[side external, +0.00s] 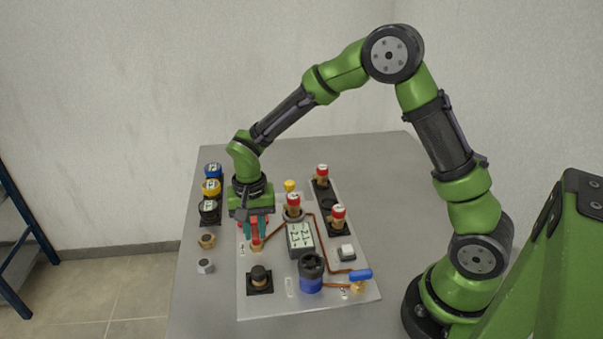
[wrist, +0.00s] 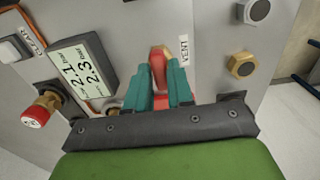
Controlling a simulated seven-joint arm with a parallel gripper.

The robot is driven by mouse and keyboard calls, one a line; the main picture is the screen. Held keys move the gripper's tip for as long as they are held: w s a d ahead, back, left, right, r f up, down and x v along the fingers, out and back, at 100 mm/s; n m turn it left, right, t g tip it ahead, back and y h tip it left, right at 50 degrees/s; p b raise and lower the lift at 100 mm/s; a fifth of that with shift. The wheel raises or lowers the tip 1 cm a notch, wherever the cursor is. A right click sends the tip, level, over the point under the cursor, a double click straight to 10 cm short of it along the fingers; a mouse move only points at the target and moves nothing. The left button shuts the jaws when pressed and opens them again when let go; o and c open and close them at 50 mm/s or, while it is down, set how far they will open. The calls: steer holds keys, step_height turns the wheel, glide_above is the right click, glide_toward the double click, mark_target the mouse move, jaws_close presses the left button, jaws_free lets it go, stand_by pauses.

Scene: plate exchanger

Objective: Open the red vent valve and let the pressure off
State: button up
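The red vent valve (wrist: 159,55) has a reddish handle beside the VENT label (wrist: 184,50) in the wrist view. In the side view the valve (side external: 256,244) stands on the light panel, directly under my gripper (side external: 256,230). My gripper's teal fingers (wrist: 160,85) reach down on both sides of the handle. Whether they press on it or only stand around it cannot be told. The handle's lower part is hidden between the fingers. A display (wrist: 84,70) on the panel reads 2.1 and 2.3; it also shows in the side view (side external: 300,238).
A black knob (side external: 259,277), a blue cylinder (side external: 311,275) and a blue-handled valve (side external: 360,276) are in front.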

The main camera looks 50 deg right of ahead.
jaws_close()
steer(key=shift+n, duration=0.4)
steer(key=n, duration=0.2)
steer(key=shift+n, duration=0.4)
steer(key=n, duration=0.4)
steer(key=shift+n, duration=0.3)
steer(key=n, duration=0.4)
steer(key=shift+n, duration=0.3)
steer(key=n, duration=0.5)
steer(key=shift+r, duration=0.1)
